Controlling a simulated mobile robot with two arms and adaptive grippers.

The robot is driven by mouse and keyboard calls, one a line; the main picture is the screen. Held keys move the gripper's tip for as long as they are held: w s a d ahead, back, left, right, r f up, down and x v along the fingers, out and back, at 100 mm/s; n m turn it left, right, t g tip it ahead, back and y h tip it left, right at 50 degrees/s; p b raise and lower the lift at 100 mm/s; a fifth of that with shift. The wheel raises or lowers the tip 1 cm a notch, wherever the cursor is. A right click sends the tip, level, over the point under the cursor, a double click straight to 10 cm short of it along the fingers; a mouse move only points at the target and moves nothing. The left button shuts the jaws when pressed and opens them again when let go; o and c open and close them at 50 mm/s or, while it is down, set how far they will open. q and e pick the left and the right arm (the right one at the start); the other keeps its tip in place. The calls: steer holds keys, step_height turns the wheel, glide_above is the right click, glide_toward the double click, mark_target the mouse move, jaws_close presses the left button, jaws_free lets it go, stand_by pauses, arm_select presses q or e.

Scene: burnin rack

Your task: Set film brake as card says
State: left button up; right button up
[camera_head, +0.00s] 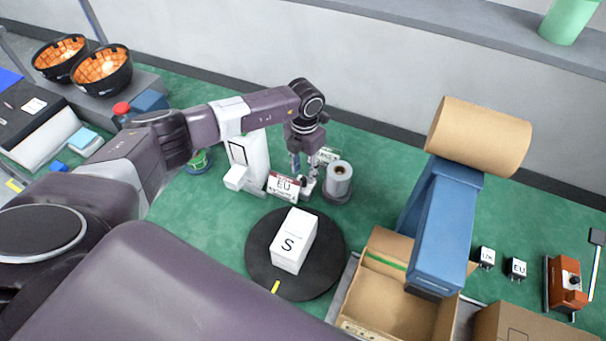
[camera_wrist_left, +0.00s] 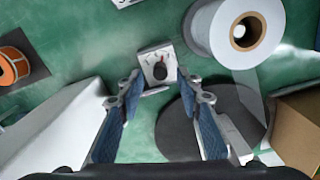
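The film roll (camera_head: 338,178), pale with a dark core, stands on a dark base; it also shows in the left wrist view (camera_wrist_left: 230,28). A small white plate with a dark round knob (camera_wrist_left: 160,72) and a red mark lies ahead of my fingers in the left wrist view, apparently the film brake dial. My left gripper (camera_head: 305,188) points down beside the roll. In the wrist view its blue-padded fingers (camera_wrist_left: 163,95) are apart, with nothing gripped. My right gripper is not visible.
A white box marked S (camera_head: 293,241) sits on a black turntable (camera_head: 262,268) in front. An open carton (camera_head: 385,300) and blue dispenser with brown roll (camera_head: 478,135) stand right. A white device (camera_head: 252,160) is close left of the gripper. Green bench (camera_head: 385,165) shows right of the roll.

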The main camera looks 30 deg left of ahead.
mark_target(304, 179)
arm_select(q)
steer(key=shift+f+p, duration=0.3)
steer(key=shift+f, duration=1.65)
steer(key=shift+c, duration=0.3)
jaws_close()
